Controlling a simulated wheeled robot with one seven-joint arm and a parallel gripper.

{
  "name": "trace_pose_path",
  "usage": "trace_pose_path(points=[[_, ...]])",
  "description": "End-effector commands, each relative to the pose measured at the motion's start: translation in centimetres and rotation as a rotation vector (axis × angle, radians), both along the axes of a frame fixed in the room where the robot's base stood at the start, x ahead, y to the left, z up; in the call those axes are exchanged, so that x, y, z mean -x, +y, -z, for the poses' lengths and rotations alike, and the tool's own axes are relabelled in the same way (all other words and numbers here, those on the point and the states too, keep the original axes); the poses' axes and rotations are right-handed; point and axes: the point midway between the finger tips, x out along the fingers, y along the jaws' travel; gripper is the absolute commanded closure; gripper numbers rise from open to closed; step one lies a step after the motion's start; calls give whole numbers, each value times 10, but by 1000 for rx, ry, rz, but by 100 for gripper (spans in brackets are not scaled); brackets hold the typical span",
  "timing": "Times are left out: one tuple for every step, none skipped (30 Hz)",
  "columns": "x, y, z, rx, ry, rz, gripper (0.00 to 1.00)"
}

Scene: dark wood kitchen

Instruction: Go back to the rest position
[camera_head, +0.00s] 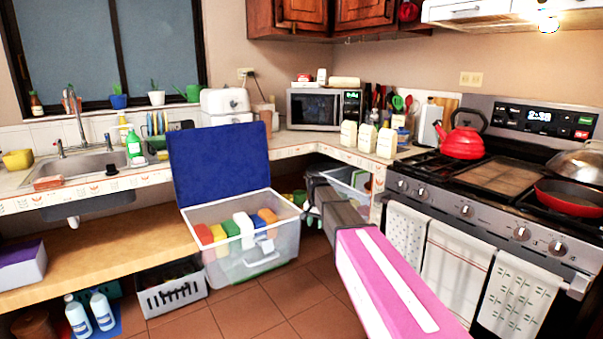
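My arm reaches from the lower right into the middle of the picture, with a pink link and a dark grey wrist. My gripper (311,214) is at its far end, just right of the open clear plastic box (254,264). It is small and partly hidden by my wrist, so I cannot tell whether its fingers are open or shut. I see nothing clearly held in it. The box's blue lid (218,160) stands raised, and several coloured items (236,229) are inside.
A stove (480,190) with a red kettle (463,142) and a red pan (572,197) stands at right. Cartons (386,142) stand on the corner counter. A grey basket (172,291) and white bottles (77,316) are low at left. Tiled floor (290,300) is open in front of the box.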

Motion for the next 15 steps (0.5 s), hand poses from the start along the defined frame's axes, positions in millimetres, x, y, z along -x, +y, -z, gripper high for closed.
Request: trace_pose_path(points=[[39,-19,16,6,8,-26,62],[55,-27,25,9,12,-46,62],[76,-39,36,13,17,-73,62],[92,-47,44,17,20,-93,62],[108,-55,51,20,24,-113,62],[130,-65,60,23,29,-141,62],[147,-73,67,26,32,-161,62],[164,-80,73,29,35,-182,62],[186,-89,81,31,41,-210,62],[202,-95,86,34,44,-230,62],[217,-101,90,35,47,-249,62],[236,-107,95,37,51,-274,62],[248,-112,98,38,54,-291,62],[260,-116,102,39,57,-307,62],[273,-120,104,40,59,-326,62]])
